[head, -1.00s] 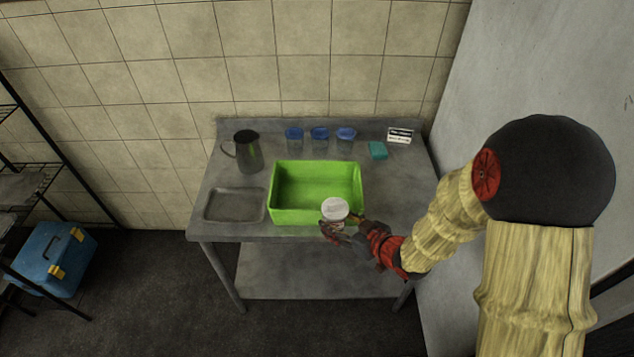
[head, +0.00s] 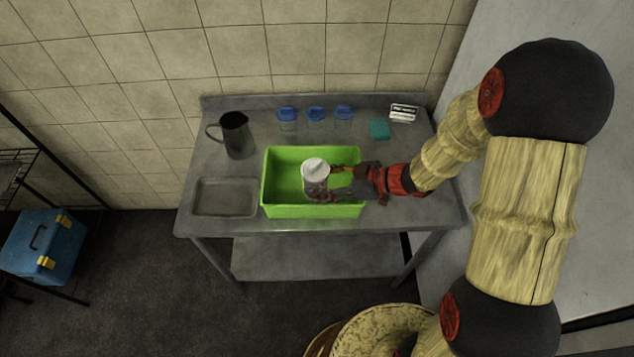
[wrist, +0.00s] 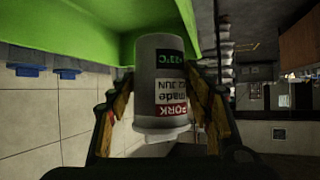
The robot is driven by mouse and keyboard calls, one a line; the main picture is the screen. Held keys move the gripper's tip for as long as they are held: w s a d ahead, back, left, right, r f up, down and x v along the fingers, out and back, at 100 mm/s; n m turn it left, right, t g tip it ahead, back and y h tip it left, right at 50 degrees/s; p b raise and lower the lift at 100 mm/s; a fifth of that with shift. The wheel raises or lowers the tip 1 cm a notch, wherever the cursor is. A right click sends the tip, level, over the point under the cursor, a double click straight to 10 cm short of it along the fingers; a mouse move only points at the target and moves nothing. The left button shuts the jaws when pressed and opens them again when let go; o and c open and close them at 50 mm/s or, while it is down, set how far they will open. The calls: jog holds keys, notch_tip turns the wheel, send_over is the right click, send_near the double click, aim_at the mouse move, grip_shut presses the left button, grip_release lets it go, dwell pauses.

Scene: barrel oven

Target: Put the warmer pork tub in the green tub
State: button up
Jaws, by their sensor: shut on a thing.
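A white pork tub (head: 316,182) with a pale lid is in the jaws of my gripper (head: 330,184), over the inside of the green tub (head: 283,210). In the wrist view the pork tub (wrist: 162,75) fills the gap between the fingers of my gripper (wrist: 162,105). Its label reads PORK with a JUN date, and a dark display with green digits seems to end in 3°C. The green tub's wall (wrist: 70,30) shows at the top of the wrist view, which looks upside down. I cannot tell whether the pork tub touches the green tub's floor.
Three blue-lidded clear containers (head: 315,118) stand along the back of the metal table (head: 195,225). A dark jug (head: 236,135) and a shallow metal tray (head: 225,197) are to the left. A teal block (head: 379,129) and a small sign (head: 404,113) are at the back right.

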jog(key=w+f, duration=0.2)
jog(key=w+f+b, duration=0.1)
jog(key=w+f, duration=0.1)
jog(key=w+f+b, duration=0.1)
jog(key=w+f, duration=0.1)
jog(key=shift+w+a+f, duration=0.25)
jog(key=shift+w, duration=0.1)
jog(key=f+b, duration=0.1)
jog(key=f, duration=0.2)
jog(key=shift+w+f+b, duration=0.15)
jog(key=shift+w+b, duration=0.05)
jog(key=shift+b, duration=0.15)
jog(key=o, duration=1.6)
jog(key=shift+s+f, duration=0.1)
jog(key=shift+f, duration=0.05)
jog(key=shift+o, duration=0.2)
jog(key=shift+r, duration=0.2)
jog(key=p+v, duration=0.3)
jog(key=v, duration=0.9)
